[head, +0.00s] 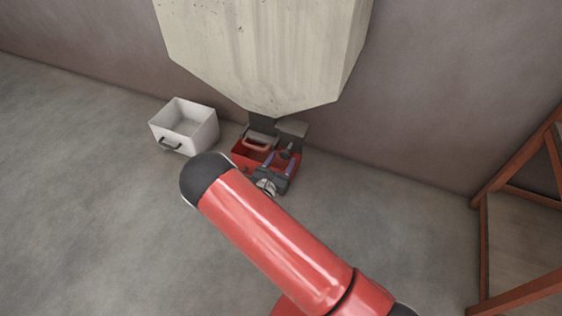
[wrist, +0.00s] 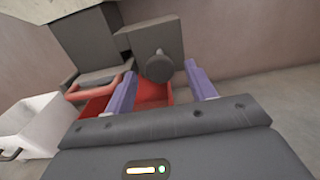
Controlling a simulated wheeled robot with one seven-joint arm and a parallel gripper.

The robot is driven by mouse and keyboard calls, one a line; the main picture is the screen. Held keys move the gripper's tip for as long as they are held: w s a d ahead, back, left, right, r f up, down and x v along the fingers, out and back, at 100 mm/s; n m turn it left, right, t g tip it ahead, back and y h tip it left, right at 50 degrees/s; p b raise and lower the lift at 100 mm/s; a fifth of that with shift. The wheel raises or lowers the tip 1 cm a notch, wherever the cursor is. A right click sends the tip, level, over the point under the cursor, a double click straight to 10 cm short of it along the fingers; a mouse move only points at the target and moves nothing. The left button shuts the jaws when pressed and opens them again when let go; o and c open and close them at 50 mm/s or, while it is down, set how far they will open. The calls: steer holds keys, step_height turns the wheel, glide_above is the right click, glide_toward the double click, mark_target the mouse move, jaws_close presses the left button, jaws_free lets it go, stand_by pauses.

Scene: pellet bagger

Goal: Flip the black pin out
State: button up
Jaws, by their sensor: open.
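A dark round piece with a small stub on top, likely the black pin (wrist: 158,66), sits on the front of a grey block (wrist: 150,36) in the wrist view. It also shows small and dark in the head view (head: 285,155). My gripper (wrist: 160,70) is open, with its two purple fingers apart. In the wrist view the round piece appears between the fingertips, beyond or level with them; I cannot tell the exact gap. In the head view my gripper (head: 279,162) is over the front of the red bin, partly behind my arm.
A red bin (head: 240,158) with a red handle stands under the large pale hopper (head: 265,50). A white bin (head: 205,135) with a dark handle stands to its left. An orange-framed rack (head: 484,240) is at the right. Open floor lies between.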

steer(key=v, duration=0.7)
steer(key=shift+s, duration=0.3)
steer(key=shift+a, duration=0.1)
steer(key=s+d+r+m+g+h+p, duration=0.1)
steer(key=s+d+r+m+g+h, duration=0.15)
steer(key=d+r+m+g, duration=0.65)
steer(key=s+d+r+m+g+h+p, duration=0.15)
steer(key=s+d+r+m+g, duration=0.3)
steer(key=d+r+m, duration=0.7)
steer(key=s+d+r+m+t+y+p, duration=0.1)
steer(key=s+r+m+t+y, duration=0.1)
steer(key=s+r+m+y, duration=0.8)
steer(key=s+r+m, duration=0.1)
steer(key=s+r, duration=0.5)
steer(key=r, duration=0.1)
steer(key=shift+s+d, duration=0.35)
steer(key=shift+d, duration=0.05)
